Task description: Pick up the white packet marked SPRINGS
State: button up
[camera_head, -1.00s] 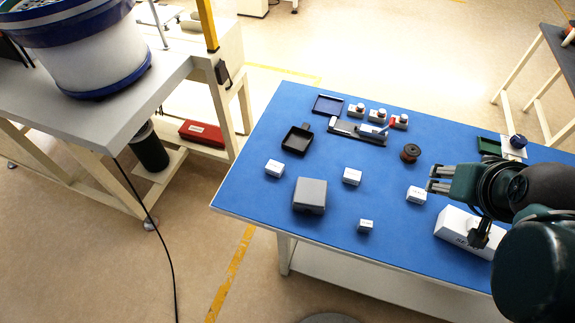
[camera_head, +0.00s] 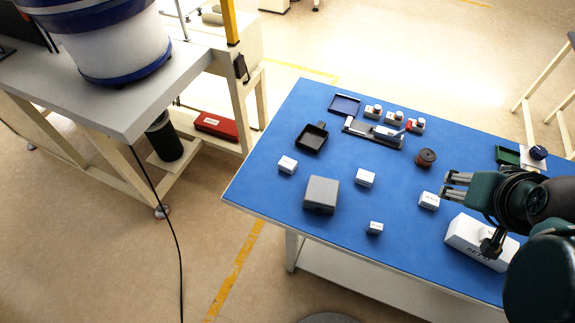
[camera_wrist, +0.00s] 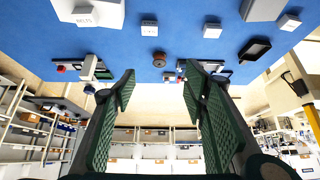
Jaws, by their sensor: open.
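Several small white packets with dark print lie on the blue table: one at the left (camera_head: 287,165), one in the middle (camera_head: 365,178), one near the front edge (camera_head: 375,228) and one beside my gripper (camera_head: 429,200). Their print is too small to read, so I cannot tell which is marked SPRINGS. My gripper (camera_head: 447,187) is open and empty over the right part of the table, pointing left. In the wrist view my gripper's fingers (camera_wrist: 159,76) stand apart with nothing between them; white packets (camera_wrist: 149,28) (camera_wrist: 212,31) show beyond them.
A larger white box (camera_head: 470,243) lies below my gripper.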

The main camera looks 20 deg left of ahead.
jog(key=shift+a, duration=0.1)
jog(key=w+a+f+n+g+y, duration=0.15)
jog(key=w+a+n, duration=0.35)
jog(key=w+a, duration=0.5)
jog(key=n+g+h+b, duration=0.2)
jog(key=n+g, duration=0.4)
jog(key=n, duration=0.6)
send_over(288, 162)
jog(key=shift+y, duration=0.25)
jog(key=f, duration=2.3)
jog(key=shift+d+f, duration=0.2)
jog(key=shift+f, duration=0.05)
jog(key=shift+s+a+f, duration=0.1)
jog(key=shift+a+f, duration=0.15)
jog(key=shift+f, duration=1.25)
